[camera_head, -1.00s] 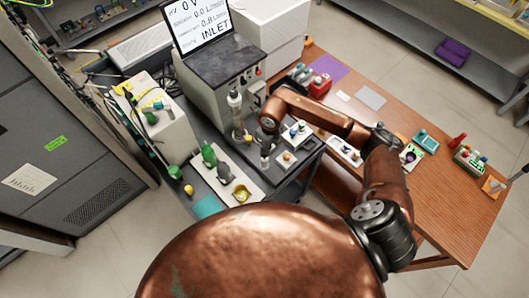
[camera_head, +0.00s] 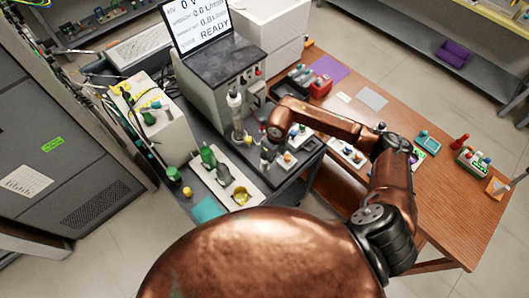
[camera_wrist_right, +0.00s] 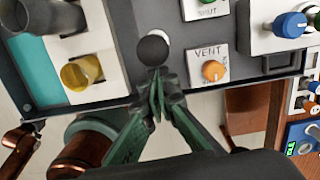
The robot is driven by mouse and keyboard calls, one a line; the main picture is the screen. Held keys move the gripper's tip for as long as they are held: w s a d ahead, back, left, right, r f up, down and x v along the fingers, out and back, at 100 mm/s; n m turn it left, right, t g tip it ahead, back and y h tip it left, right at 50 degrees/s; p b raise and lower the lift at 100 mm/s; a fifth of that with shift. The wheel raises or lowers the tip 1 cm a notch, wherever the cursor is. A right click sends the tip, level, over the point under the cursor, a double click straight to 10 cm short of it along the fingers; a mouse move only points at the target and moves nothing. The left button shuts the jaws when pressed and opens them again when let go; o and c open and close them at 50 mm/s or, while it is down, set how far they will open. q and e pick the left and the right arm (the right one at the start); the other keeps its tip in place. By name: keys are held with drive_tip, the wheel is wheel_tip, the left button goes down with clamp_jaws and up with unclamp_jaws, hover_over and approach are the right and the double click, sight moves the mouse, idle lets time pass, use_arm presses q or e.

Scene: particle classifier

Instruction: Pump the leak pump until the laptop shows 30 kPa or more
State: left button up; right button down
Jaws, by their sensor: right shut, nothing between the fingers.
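The laptop (camera_head: 203,25) at the top shows 0 V, two lines of flow figures and the word READY. No kPa figure is readable. A dark round knob (camera_wrist_right: 153,50) with a light rim stands in front of my right gripper (camera_wrist_right: 157,98) in the right wrist view. It may be the leak pump's handle; I cannot tell. The right gripper's fingers are together and empty, just short of the knob in the picture; I cannot tell if they touch. My left gripper is not in view.
An orange VENT knob (camera_wrist_right: 213,70) and a green knob on another plate are right of the dark knob. A white tray (camera_head: 226,187) with bottles and a yellow cup lies left on the dark cart. A wooden table (camera_head: 440,210) with small items stands right.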

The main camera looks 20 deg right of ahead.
drive_tip(key=shift+s+d, duration=0.15)
drive_tip(key=shift+s, duration=0.1)
drive_tip(key=shift+w+r, duration=0.1)
wheel_tip(320, 180, up, 12)
drive_tip(key=s, duration=0.1)
drive_tip(key=shift+s+d, duration=0.15)
drive_tip(key=shift+d, duration=0.05)
idle(1.3)
